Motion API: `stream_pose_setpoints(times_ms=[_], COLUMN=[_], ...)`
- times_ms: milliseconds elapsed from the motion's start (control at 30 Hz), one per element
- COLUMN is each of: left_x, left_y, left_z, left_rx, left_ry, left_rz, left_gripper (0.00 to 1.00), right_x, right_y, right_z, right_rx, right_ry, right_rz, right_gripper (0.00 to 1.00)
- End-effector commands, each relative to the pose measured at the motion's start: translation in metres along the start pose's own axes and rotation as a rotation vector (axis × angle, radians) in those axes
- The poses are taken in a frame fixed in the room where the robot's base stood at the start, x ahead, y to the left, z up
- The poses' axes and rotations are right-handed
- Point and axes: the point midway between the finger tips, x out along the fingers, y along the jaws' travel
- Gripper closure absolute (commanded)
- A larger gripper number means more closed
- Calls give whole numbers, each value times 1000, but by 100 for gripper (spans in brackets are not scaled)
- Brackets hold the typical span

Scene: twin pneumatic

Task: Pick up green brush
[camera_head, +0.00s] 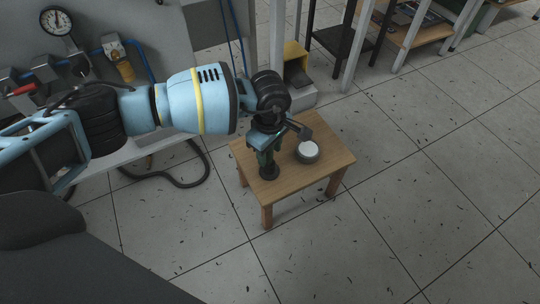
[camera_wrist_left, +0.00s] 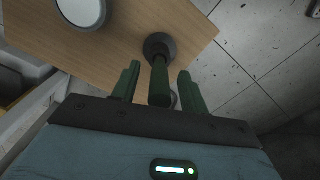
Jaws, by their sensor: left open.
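The green brush (camera_wrist_left: 160,82) stands upright on a small wooden table (camera_head: 325,149), with a green handle and a dark round base. In the head view its base (camera_head: 269,173) shows near the table's left side, under my left gripper (camera_head: 266,150). In the left wrist view my left gripper (camera_wrist_left: 159,68) is open, with one finger on each side of the handle. A gap shows between the handle and each finger. The gripper partly hides the handle in the head view. My right gripper is in neither view.
A round grey container with a white top (camera_head: 307,151) stands on the table to the right of the brush. A bench with a pressure gauge (camera_head: 56,22) and hoses is at the left. Shelving (camera_head: 412,28) stands behind. The floor at the right is open.

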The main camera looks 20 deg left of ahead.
Motion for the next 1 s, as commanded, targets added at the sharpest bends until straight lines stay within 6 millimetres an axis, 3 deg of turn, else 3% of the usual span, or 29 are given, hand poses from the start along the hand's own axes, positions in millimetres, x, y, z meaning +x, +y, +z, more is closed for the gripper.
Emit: stream_pose_setpoints(times_ms=[167,500,800,1000], left_x=[-1,-1,-5,-34], left_y=[0,0,0,1], left_z=[0,0,0,0], left_rx=[0,0,0,0], left_ry=[0,0,0,1], left_rz=[1,1,1,5], left_gripper=[57,100,100,100], right_x=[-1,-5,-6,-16], right_y=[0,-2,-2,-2], right_z=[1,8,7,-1], right_rx=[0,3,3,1], right_ry=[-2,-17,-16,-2], right_rz=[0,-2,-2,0], right_gripper=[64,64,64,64])
